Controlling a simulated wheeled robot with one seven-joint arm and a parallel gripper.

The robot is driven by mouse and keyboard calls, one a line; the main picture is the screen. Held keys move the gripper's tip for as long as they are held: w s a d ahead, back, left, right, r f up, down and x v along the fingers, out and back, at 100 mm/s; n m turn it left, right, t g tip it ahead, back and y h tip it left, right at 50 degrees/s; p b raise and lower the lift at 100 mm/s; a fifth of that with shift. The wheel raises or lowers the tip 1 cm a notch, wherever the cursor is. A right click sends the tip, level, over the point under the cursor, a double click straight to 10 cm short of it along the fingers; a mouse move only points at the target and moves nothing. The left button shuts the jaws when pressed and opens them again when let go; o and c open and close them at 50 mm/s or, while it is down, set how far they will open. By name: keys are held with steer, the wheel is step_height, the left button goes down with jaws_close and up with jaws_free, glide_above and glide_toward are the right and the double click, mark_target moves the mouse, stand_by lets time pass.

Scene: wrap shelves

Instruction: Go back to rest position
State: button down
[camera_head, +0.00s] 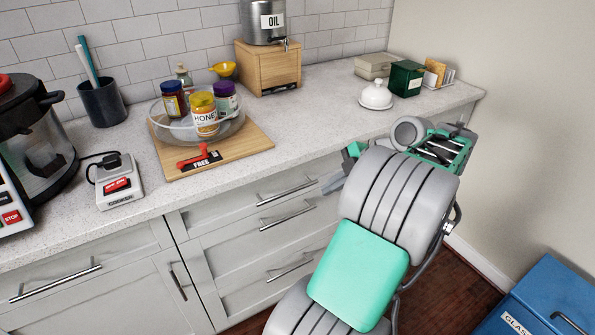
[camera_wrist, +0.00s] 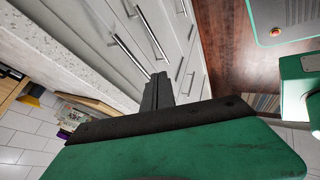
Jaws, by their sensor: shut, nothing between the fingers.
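My gripper shows in the wrist view (camera_wrist: 158,88) with its two dark fingers together, shut and empty. In the head view its fingertips (camera_head: 333,185) stick out to the left of my arm, just in front of the drawer fronts (camera_head: 285,215) and below the counter edge. Whether they touch the drawers cannot be told. My grey and green arm is bent and hides part of the counter's right end and the drawers.
The counter (camera_head: 310,125) holds a wooden board (camera_head: 245,145) with a glass bowl of jars (camera_head: 205,115), a white butter dish (camera_head: 375,95) and a green box (camera_head: 406,78). A blue bin (camera_head: 545,300) stands at lower right. Some wooden floor (camera_head: 440,295) is clear between.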

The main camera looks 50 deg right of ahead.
steer(key=w+a+r+m+g+p, duration=0.1)
steer(key=w+a+r+m+p, duration=0.2)
steer(key=w+a, duration=0.45)
steer(key=w+a+r+m+g+p, duration=0.25)
steer(key=w+a, duration=0.25)
steer(key=a, duration=0.6)
steer(key=s+a+r+m+h+p, duration=0.1)
steer(key=s+a+m+p, duration=0.2)
steer(key=a, duration=0.6)
steer(key=s+a+r+m+h+p, duration=0.1)
steer(key=s+a+m+p, duration=0.3)
steer(key=a, duration=0.5)
steer(key=shift+s+m+g+h, duration=0.35)
steer(key=shift+s+h, duration=0.25)
steer(key=shift+s, duration=0.5)
steer(key=shift+r, duration=0.1)
